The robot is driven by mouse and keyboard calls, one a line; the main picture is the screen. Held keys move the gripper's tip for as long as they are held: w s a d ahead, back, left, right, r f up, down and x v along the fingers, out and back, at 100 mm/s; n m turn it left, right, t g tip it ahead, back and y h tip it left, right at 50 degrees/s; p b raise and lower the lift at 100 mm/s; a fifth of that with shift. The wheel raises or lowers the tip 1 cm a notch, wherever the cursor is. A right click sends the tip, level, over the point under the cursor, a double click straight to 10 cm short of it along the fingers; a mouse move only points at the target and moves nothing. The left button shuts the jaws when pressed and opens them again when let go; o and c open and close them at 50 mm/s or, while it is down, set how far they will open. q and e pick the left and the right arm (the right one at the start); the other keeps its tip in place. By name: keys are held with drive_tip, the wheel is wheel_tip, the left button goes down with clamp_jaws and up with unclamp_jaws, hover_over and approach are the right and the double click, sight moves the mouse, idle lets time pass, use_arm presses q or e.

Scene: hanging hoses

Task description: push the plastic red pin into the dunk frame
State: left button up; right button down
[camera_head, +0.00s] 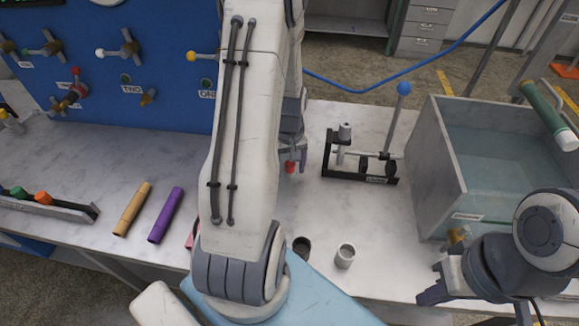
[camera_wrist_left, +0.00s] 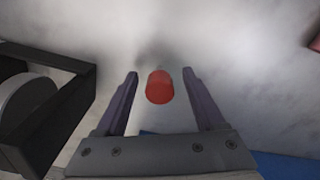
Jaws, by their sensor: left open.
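The red pin (camera_head: 289,167) is a small red piece by the marble tabletop, left of the black frame. It also shows in the left wrist view (camera_wrist_left: 159,87), between the two fingers, with a gap on each side. My left gripper (camera_head: 291,156) is open around the pin and partly hidden behind my own arm. The black frame (camera_head: 390,179), which seems to be the dunk frame, stands to the right; part of it shows at the left of the wrist view (camera_wrist_left: 80,68). My right gripper (camera_head: 436,285) is at the lower right; its jaw opening is unclear.
A glass-walled tank (camera_head: 475,190) stands right of the frame, close to my right arm. A blue-knobbed rod (camera_head: 403,89) rises by the frame. Two small cups (camera_head: 345,256) (camera_head: 302,247) and tan (camera_head: 132,209) and purple (camera_head: 166,214) tubes lie nearer. A blue valve panel (camera_head: 160,80) stands left.

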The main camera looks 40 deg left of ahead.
use_arm(q)
clamp_jaws()
drive_tip(key=shift+r, duration=0.15)
